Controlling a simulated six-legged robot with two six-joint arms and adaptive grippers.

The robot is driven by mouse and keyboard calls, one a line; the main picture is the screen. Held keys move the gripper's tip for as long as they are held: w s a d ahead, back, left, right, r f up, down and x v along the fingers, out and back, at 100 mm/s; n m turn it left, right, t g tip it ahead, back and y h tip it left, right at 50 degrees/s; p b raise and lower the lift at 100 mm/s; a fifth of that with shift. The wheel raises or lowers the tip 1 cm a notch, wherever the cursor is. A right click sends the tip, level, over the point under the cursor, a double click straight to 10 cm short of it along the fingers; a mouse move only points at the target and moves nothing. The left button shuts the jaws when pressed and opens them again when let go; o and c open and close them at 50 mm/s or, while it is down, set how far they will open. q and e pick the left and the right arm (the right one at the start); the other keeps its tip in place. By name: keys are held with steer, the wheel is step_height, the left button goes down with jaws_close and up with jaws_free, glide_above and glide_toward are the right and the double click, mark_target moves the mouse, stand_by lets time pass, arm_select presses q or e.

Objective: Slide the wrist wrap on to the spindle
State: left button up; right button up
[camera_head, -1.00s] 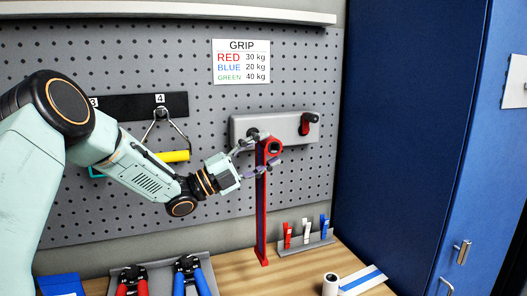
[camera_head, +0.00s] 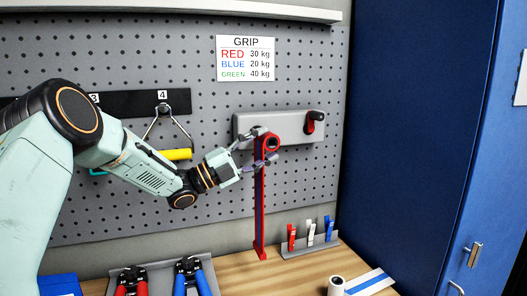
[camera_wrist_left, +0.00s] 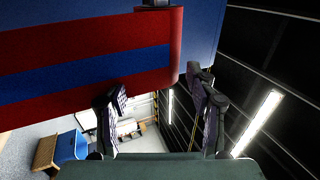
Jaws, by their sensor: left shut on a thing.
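The wrist wrap (camera_head: 260,205) is a red band with a blue stripe. Its top is a red roll (camera_head: 271,142) with a dark opening, and its tail hangs down to the bench. My left gripper (camera_head: 262,150) is shut on the roll, in front of the lower left part of a grey wall box (camera_head: 285,125). The box has a red and black crank (camera_head: 314,121) at its right. I cannot make out the spindle; the roll and fingers cover that part. In the left wrist view the striped band (camera_wrist_left: 75,65) fills the upper left above my fingers. My right gripper is not in view.
A white roll (camera_head: 336,286) with a blue-striped strip lies at the bench's front right. A holder with red, white and blue clips (camera_head: 310,232) stands behind it. Hand grips (camera_head: 190,275) sit at the front left. A yellow-handled hanger (camera_head: 178,154) hangs behind my arm. A blue cabinet (camera_head: 410,120) closes the right.

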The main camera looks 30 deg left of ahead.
mark_target(255, 143)
arm_select(q)
steer(key=shift+r, duration=0.1)
steer(key=shift+w+a+b, duration=0.1)
steer(key=shift+a+b, duration=0.05)
steer(key=shift+b, duration=0.2)
steer(key=shift+w+a, duration=0.5)
steer(key=shift+a, duration=0.1)
steer(key=shift+w+a+b, duration=0.15)
steer(key=shift+b, duration=0.35)
steer(key=shift+w+a+b, duration=0.3)
steer(key=shift+w+a, duration=0.15)
steer(key=shift+a, duration=0.05)
steer(key=shift+s+d, duration=0.1)
